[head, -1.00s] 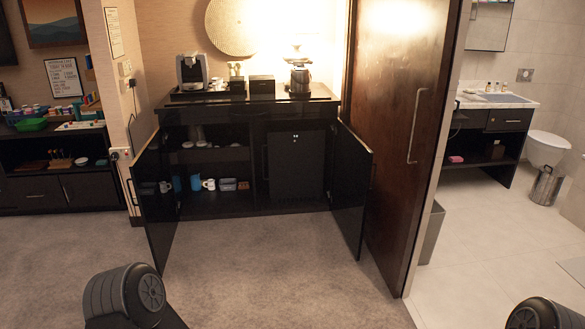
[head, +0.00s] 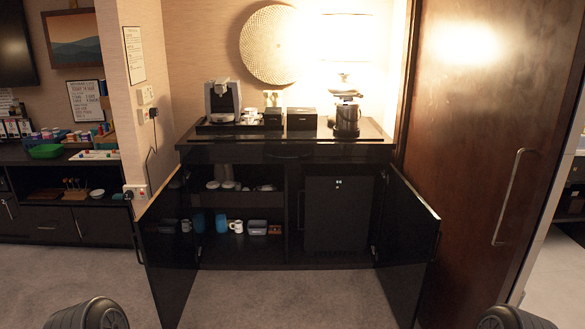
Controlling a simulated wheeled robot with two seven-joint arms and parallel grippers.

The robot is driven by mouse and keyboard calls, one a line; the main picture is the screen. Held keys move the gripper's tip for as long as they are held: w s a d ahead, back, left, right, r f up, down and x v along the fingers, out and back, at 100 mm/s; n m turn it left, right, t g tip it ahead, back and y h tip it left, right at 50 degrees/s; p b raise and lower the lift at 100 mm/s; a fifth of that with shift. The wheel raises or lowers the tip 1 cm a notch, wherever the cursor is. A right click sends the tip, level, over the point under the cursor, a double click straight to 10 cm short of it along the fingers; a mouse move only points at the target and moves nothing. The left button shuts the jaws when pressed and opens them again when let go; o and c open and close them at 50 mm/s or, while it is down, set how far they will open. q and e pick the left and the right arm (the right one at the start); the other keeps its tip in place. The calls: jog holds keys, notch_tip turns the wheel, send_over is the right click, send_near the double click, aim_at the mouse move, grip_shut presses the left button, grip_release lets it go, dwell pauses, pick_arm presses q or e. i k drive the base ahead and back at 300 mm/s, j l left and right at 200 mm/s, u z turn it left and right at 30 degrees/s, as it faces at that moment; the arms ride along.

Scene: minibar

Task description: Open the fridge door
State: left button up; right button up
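The fridge (head: 338,212) is a dark box in the right compartment of the black minibar cabinet (head: 290,152). Its door looks shut, with a small light mark near its top. A dark vertical handle (head: 300,209) shows at its left edge. The left cabinet door (head: 165,250) and the right cabinet door (head: 408,245) both stand swung open toward me. Neither of my grippers is in view; only rounded dark parts of my arms show at the bottom corners.
Mugs and blue cups (head: 221,223) stand in the left compartment. A coffee machine (head: 222,101) and a kettle (head: 347,118) stand on the top. A wooden door (head: 490,150) is at the right. The carpet (head: 285,300) in front is clear.

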aim_at(338, 207)
jog(key=i+z, duration=0.15)
jog(key=i, duration=0.4)
jog(key=i+j+z, duration=0.2)
jog(key=i, duration=0.3)
jog(key=i+j+z, duration=0.15)
jog(key=i, duration=0.4)
jog(key=i+j+z, duration=0.15)
jog(key=i+j, duration=0.2)
jog(key=i, duration=0.15)
jog(key=i+j+z, duration=0.5)
jog(key=i, duration=0.2)
